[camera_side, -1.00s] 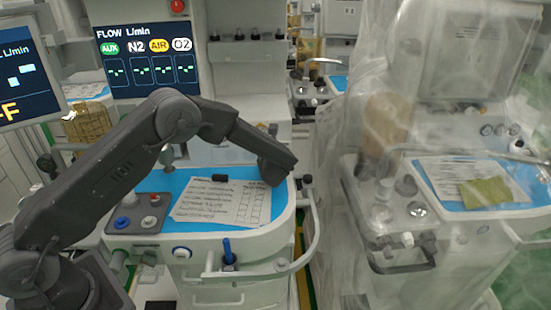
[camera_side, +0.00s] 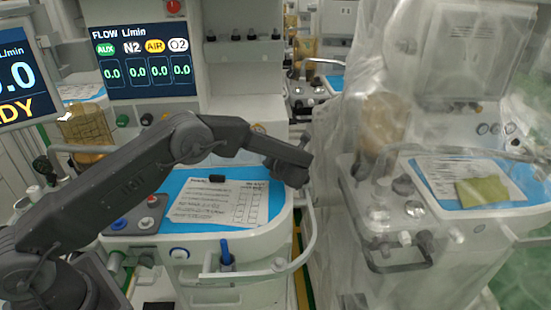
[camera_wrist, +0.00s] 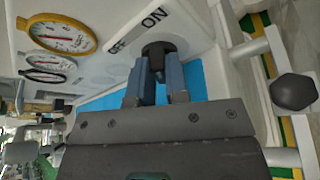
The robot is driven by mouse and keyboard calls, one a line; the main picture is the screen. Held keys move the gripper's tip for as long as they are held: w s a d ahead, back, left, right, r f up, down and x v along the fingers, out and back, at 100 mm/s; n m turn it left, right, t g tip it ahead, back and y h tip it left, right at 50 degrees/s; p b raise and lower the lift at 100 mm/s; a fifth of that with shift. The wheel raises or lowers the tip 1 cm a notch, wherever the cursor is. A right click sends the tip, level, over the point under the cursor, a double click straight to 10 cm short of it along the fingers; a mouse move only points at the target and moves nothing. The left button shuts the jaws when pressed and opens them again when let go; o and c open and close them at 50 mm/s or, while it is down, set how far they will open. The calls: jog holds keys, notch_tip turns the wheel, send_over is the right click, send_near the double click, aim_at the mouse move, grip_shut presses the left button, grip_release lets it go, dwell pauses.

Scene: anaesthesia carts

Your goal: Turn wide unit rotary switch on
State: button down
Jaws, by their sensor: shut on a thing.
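The rotary switch, a black knob (camera_wrist: 157,49), sits on the white cart panel beside an OFF/ON label (camera_wrist: 140,29) in the wrist view. My gripper (camera_wrist: 157,68) has its two blue-grey fingers on either side of the knob, shut on it. In the side view my gripper (camera_side: 287,164) is at the right side of the wide cart, and the switch is hidden there. The cart's flow screen (camera_side: 146,60) is lit and reads 0.0 in several columns. The left monitor (camera_side: 17,77) shows "0.0" and yellow letters "DY", cut off by the frame edge.
A printed sheet (camera_side: 222,203) lies on the blue worktop under my arm. A grey handrail (camera_side: 309,235) curves round the cart's right corner. A plastic-covered cart (camera_side: 455,150) stands close on the right. Round gauges (camera_wrist: 62,33) are beside the switch.

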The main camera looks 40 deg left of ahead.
jog(key=shift+w+a+r+m, duration=0.1)
jog(key=shift+w+a+m, duration=0.05)
jog(key=shift+m, duration=0.15)
dwell(0.4)
jog(key=c, duration=1.1)
grip_release()
jog(key=shift+s+d, duration=0.3)
jog(key=shift+d, duration=0.2)
jog(key=v, duration=1.2)
jog(key=shift+s+d+r, duration=0.15)
jog(key=shift+d, duration=0.2)
